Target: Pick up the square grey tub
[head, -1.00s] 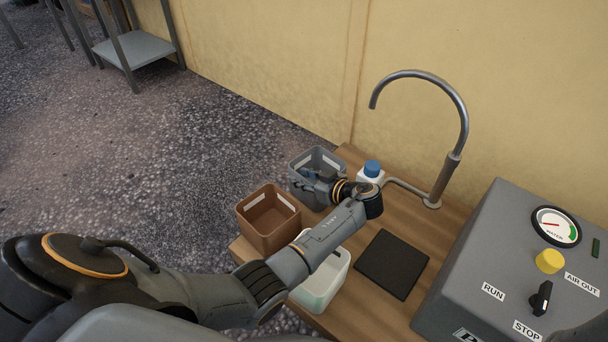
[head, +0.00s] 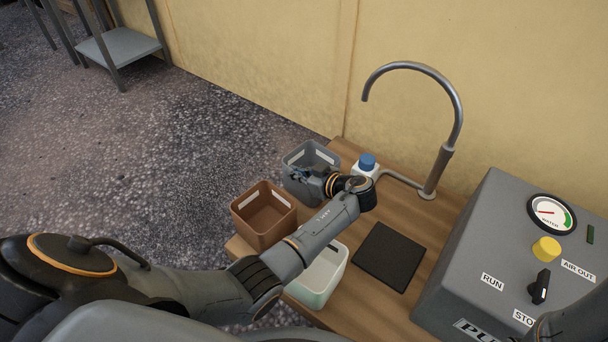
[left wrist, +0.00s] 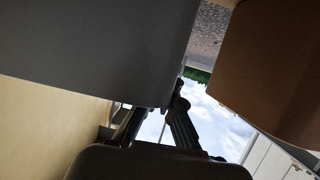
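The square grey tub (head: 318,153) stands upright at the far left end of the wooden counter in the head view. In the left wrist view its grey wall (left wrist: 90,45) fills the upper left, very close. My left gripper (head: 303,174) reaches over the tub's near right side, overlapping the rim. In the left wrist view its fingers (left wrist: 158,112) are apart at the tub's corner. The tub hides part of the fingers, so contact with the wall is unclear. The right gripper is out of view.
A brown tub (head: 262,228) stands just beside the grey one, also in the left wrist view (left wrist: 270,70). A pale green-white tub (head: 322,275) is nearer. A blue-capped bottle (head: 366,164), tap (head: 446,150), black mat (head: 390,257) and grey machine (head: 480,250) are to the right.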

